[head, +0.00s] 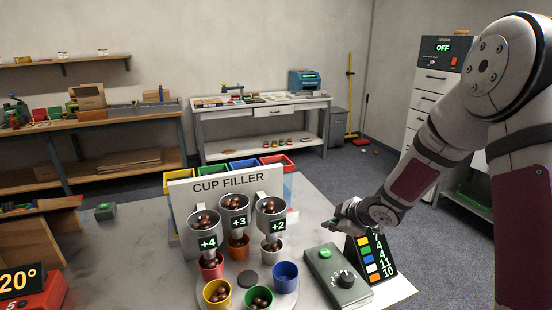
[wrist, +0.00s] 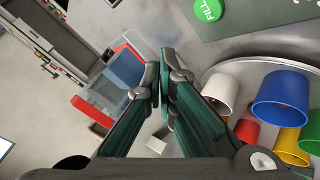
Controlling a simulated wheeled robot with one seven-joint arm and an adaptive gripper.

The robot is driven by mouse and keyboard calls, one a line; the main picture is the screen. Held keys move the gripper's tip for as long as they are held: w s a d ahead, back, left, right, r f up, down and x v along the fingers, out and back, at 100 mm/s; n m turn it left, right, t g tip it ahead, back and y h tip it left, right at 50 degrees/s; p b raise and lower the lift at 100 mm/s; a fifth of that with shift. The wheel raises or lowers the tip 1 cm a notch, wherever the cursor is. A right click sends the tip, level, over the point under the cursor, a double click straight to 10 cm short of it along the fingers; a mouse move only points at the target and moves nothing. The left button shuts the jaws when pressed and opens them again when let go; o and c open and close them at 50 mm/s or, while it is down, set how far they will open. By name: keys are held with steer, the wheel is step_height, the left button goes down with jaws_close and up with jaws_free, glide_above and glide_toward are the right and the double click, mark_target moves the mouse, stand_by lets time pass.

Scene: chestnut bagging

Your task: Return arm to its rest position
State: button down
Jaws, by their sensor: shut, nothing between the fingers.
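My arm reaches in from the right in the head view, bent down toward the control box (head: 338,279). My gripper (head: 338,226) is above the table, just behind that box and apart from the cups. In the wrist view my gripper (wrist: 164,90) has its two green fingers closed together with nothing between them. The green FILL button (wrist: 208,10) shows at the top of the wrist view.
The cup filler panel (head: 230,183) has hoppers of chestnuts marked +4, +3 and +2. Several coloured cups, including a blue cup (head: 285,277), stand on a round plate. A number sign (head: 371,258) stands close to my gripper. Bare table (head: 140,240) lies at left.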

steer(key=s+d+r+m+g+h+p, duration=0.1)
steer(key=s+d+r+m+h, duration=0.25)
steer(key=s+r, duration=0.55)
steer(key=s+d+r+m+h, duration=0.25)
steer(key=s+r+m, duration=0.35)
steer(key=r, duration=0.4)
steer(key=s+a+r+m+g+y, duration=0.1)
steer(key=s+a+m, duration=0.1)
steer(key=s, duration=1)
steer(key=s+a+r+m+g+y, duration=0.1)
steer(key=s+a, duration=0.3)
steer(key=s, duration=0.9)
steer(key=shift+s+a+r+m+g+y+p, duration=0.25)
steer(key=shift+r+m+g+p, duration=0.25)
steer(key=shift+r+m, duration=0.3)
steer(key=shift+d, duration=0.1)
